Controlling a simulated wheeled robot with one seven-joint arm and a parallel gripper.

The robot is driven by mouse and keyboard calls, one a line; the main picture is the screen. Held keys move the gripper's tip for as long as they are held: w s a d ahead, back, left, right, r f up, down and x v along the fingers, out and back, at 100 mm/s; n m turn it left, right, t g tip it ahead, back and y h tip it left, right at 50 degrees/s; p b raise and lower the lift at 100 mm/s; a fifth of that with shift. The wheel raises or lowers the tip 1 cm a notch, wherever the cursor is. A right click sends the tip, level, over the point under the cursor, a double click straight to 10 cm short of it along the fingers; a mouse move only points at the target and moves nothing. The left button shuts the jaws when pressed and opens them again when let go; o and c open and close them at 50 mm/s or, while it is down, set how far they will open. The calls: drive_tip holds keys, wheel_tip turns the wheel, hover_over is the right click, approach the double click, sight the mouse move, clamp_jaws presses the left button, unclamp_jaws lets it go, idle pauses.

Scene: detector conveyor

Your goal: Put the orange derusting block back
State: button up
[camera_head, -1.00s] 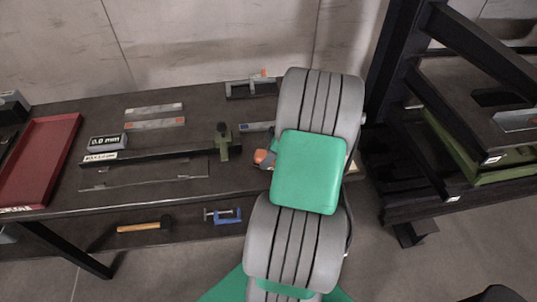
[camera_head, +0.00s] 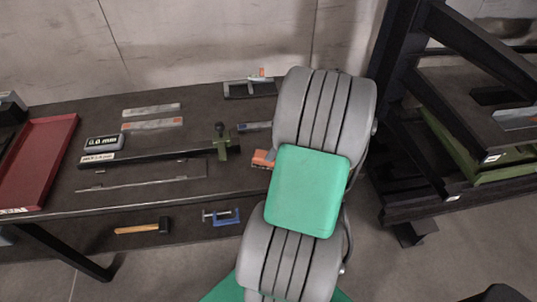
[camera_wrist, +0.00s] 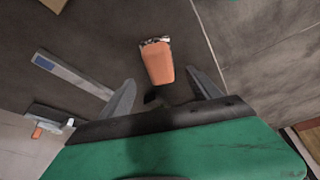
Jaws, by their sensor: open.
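The orange derusting block (camera_wrist: 159,63) lies on the dark tabletop (camera_wrist: 110,45) in the wrist view, with a pale, ragged-looking strip at its far end. My gripper (camera_wrist: 160,76) is open, its two grey fingers apart and pointing toward the block. The block sits between and a little beyond the fingertips, and nothing is held. Whether the fingers are level with it I cannot tell. In the head view the orange block (camera_head: 261,158) shows only in part at the left side of my arm, which hides my gripper there.
A blue-marked grey bar (camera_wrist: 70,75) and a grey tool with an orange part (camera_wrist: 45,121) lie to the left in the wrist view. A height gauge (camera_head: 221,145), a red tray (camera_head: 35,160) and flat rulers share the table. A black rack (camera_head: 430,190) stands right.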

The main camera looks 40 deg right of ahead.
drive_tip(key=v, duration=0.5)
drive_tip(key=w+a+r+m+g+h, duration=0.1)
drive_tip(key=w+a+r+m, duration=0.1)
drive_tip(key=a, duration=0.8)
drive_tip(key=w+a+r+m+h, duration=0.1)
drive_tip(key=w+a+r, duration=0.2)
drive_tip(key=a, duration=0.7)
drive_tip(key=s+a+m, duration=0.3)
drive_tip(key=s+a, duration=0.3)
drive_tip(key=a, duration=0.4)
drive_tip(key=shift+s+t+h, duration=0.2)
drive_tip(key=shift+t+h, duration=0.1)
drive_tip(key=shift+t, duration=0.1)
